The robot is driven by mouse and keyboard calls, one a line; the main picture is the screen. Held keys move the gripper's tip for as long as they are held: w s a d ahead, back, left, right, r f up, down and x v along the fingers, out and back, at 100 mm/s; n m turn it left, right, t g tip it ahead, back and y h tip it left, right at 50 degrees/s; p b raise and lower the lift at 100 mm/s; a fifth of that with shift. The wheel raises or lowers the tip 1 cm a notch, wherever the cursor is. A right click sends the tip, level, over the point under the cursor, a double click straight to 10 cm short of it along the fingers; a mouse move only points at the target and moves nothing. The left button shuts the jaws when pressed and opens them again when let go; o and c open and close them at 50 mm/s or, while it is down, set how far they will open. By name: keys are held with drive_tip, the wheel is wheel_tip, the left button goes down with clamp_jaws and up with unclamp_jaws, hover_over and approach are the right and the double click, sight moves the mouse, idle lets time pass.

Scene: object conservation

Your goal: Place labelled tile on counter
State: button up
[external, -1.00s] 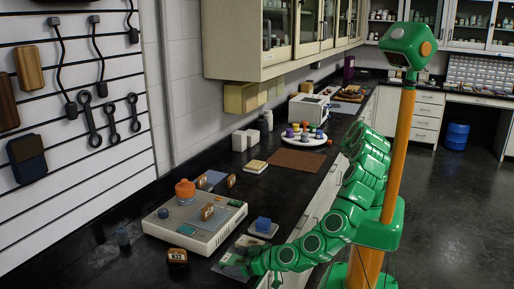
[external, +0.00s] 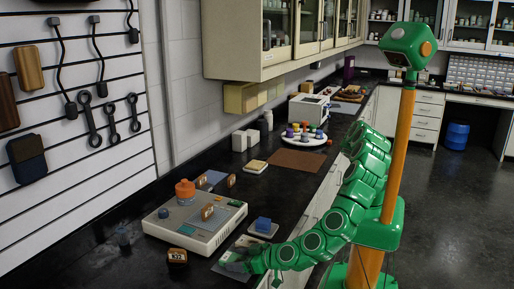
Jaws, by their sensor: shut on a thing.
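My gripper (external: 234,264) is low over the front edge of the black counter (external: 110,262), at a flat grey sheet. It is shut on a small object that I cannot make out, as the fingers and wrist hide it. A brown tile with a white label (external: 177,257) stands on the counter to the left of my gripper, apart from it. Another brown labelled tile (external: 208,212) stands upright on the light grey device, and a third (external: 231,181) stands behind the device.
The light grey device (external: 190,236) with an orange knob (external: 185,189) stands just behind my gripper. A blue block (external: 263,224) on a pale base is close to my forearm. A brown mat (external: 297,160) and a round tray of jars (external: 306,150) lie farther back.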

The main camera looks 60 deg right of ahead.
sight(239, 260)
wheel_tip(239, 260, up, 10)
drive_tip(key=shift+f, duration=0.25)
idle(0.3)
drive_tip(key=w+d+r+m+h, duration=0.2)
drive_tip(key=w+d+r, duration=0.1)
drive_tip(key=w+d, duration=1.1)
drive_tip(key=w+d+r+m+h, duration=0.1)
drive_tip(key=w+d+r+h, duration=0.1)
drive_tip(key=w+d, duration=1.2)
drive_tip(key=w+d+r, duration=0.2)
drive_tip(key=w+d, duration=0.1)
drive_tip(key=d, duration=0.9)
drive_tip(key=w+d+r, duration=0.2)
drive_tip(key=w+d, duration=0.2)
drive_tip(key=d, duration=0.8)
drive_tip(key=w+d+r, duration=0.2)
drive_tip(key=w+d, duration=0.1)
drive_tip(key=d, duration=1)
drive_tip(key=s+f+n+y, duration=0.2)
drive_tip(key=s+f+y, duration=0.1)
drive_tip(key=f, duration=0.9)
drive_tip(key=shift+a+f+n+y, duration=0.15)
drive_tip(key=shift+f+n+y, duration=0.15)
drive_tip(key=shift+f, duration=0.05)
